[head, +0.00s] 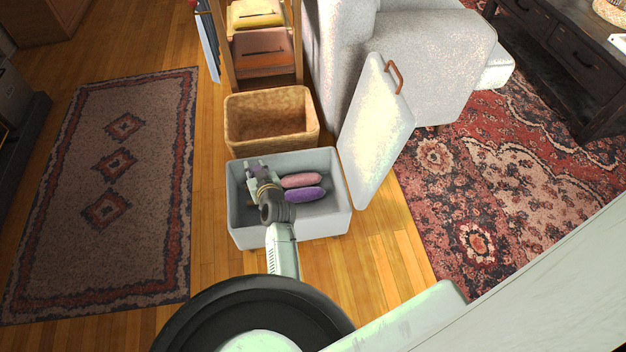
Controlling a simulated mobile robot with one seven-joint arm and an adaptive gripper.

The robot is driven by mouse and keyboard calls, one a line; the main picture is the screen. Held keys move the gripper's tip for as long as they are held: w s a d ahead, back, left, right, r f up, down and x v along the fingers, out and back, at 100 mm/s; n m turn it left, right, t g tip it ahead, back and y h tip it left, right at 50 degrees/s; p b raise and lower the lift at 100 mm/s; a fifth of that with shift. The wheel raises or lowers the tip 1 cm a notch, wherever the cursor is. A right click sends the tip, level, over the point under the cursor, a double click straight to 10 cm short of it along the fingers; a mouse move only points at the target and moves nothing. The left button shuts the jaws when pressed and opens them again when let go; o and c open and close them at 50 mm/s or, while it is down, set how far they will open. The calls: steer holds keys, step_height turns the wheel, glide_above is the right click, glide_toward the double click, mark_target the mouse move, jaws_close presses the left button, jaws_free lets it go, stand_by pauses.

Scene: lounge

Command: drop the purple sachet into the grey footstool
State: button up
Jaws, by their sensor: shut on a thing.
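The grey footstool (335,219) is an open, light grey box on the wooden floor. Its lid (376,135), with a brown handle, stands upright and tilted at the box's right side. My gripper (257,176) is over the left part of the open footstool, pointing away from me. It is shut on a small purple thing, the purple sachet (255,167), which is mostly hidden behind the fingers. Inside the footstool, right of my gripper, lie a long pink item (301,180) and a longer purple item (300,195). I cannot tell the sachet's exact height above the footstool's bottom.
An empty-looking wicker basket (270,121) stands right behind the footstool. A wooden shelf with yellow and orange bins (262,52) is behind that. A pale armchair (440,55) is behind the lid. A patterned rug (110,190) lies left; a red rug (480,190) lies right.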

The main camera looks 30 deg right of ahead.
steer(key=w+d+f+m+h+p, duration=0.1)
steer(key=w+d+f+m+h, duration=0.1)
steer(key=d, duration=0.4)
steer(key=w+d+f+m+h, duration=0.1)
steer(key=d+f+h, duration=0.1)
steer(key=d, duration=0.4)
steer(key=shift+g, duration=0.3)
steer(key=f+b, duration=0.4)
steer(key=f, duration=0.1)
steer(key=shift+w+a+f+b, duration=0.15)
steer(key=shift+w+f+b, duration=0.05)
steer(key=shift+b, duration=0.2)
steer(key=o, duration=1.1)
steer(key=shift+o, duration=0.2)
step_height(320, 180, up, 10)
